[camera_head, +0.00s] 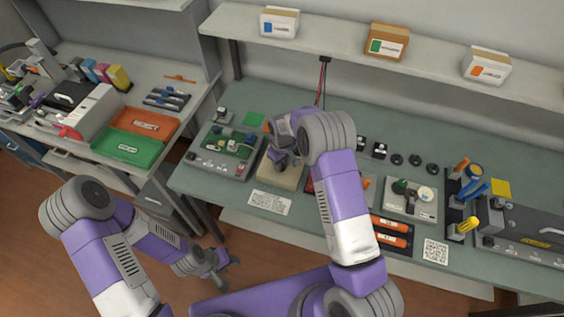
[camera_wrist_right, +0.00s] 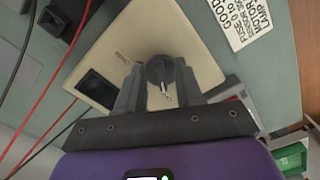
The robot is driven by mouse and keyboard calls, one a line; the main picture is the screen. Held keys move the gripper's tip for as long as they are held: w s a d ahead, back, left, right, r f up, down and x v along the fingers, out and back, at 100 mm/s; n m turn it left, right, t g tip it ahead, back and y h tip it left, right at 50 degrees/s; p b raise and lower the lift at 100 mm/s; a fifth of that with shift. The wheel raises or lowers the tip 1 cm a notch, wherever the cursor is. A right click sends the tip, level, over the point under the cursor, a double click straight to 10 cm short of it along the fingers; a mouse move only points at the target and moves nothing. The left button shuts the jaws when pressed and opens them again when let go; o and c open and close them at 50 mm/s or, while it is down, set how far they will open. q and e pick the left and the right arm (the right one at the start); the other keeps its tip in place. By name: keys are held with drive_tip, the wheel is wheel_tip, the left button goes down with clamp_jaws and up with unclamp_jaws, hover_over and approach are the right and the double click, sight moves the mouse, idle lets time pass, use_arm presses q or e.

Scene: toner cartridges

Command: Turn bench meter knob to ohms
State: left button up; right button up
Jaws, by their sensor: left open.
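The bench meter is a beige box (camera_head: 282,178) on the green bench in the head view, partly covered by my right gripper (camera_head: 284,150). In the right wrist view its beige face (camera_wrist_right: 95,55) shows a dark display window (camera_wrist_right: 97,89) and a black round knob (camera_wrist_right: 161,70). My right gripper (camera_wrist_right: 161,78) has one finger on each side of the knob and looks closed on it. Small marks sit around the knob, too small to read. My left gripper (camera_head: 218,270) is open and empty, low in front of the bench.
A grey board with green parts (camera_head: 222,150) stands left of the meter, and a white label card (camera_head: 269,202) lies in front. Red and black leads (camera_wrist_right: 50,105) run beside the meter.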

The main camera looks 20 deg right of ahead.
clamp_jaws()
